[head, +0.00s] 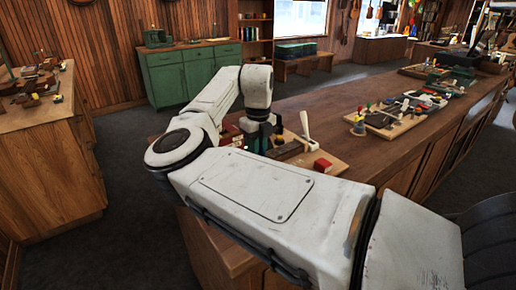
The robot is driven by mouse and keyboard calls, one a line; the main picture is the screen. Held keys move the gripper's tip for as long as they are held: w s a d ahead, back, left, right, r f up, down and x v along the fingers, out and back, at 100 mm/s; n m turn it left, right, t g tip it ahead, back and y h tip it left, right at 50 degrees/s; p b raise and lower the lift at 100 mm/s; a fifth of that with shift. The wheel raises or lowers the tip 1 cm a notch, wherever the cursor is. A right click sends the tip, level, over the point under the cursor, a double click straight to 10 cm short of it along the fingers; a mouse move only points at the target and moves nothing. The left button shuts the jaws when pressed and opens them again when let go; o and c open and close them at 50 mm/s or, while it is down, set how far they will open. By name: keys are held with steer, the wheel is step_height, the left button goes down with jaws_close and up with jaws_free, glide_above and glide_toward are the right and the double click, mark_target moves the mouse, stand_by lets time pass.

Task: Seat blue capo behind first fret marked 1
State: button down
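My gripper (258,138) points down over a wooden board (332,163) on the near part of the long counter. My own white forearm hides its fingertips, so I cannot see whether it is open, shut or holding something. A dark bar-like piece (287,150) lies on the board just right of the gripper. I cannot tell whether it is the fretted neck. No blue capo and no fret marked 1 can be made out in the head view.
A red block (322,166) and an upright white-handled thing (305,128) stand on the board, right of the gripper. Another board with small tools (385,120) lies farther along the counter (340,100). The counter between them is clear. A green cabinet (180,75) stands behind.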

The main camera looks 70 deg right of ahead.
steer(key=c, duration=1.4)
jaws_free()
steer(key=shift+o, duration=0.2)
steer(key=shift+r, duration=0.1)
step_height(320, 180, up, 11)
steer(key=p, duration=0.9)
steer(key=shift+p, duration=0.4)
steer(key=shift+s+f, duration=0.1)
steer(key=shift+f, duration=0.1)
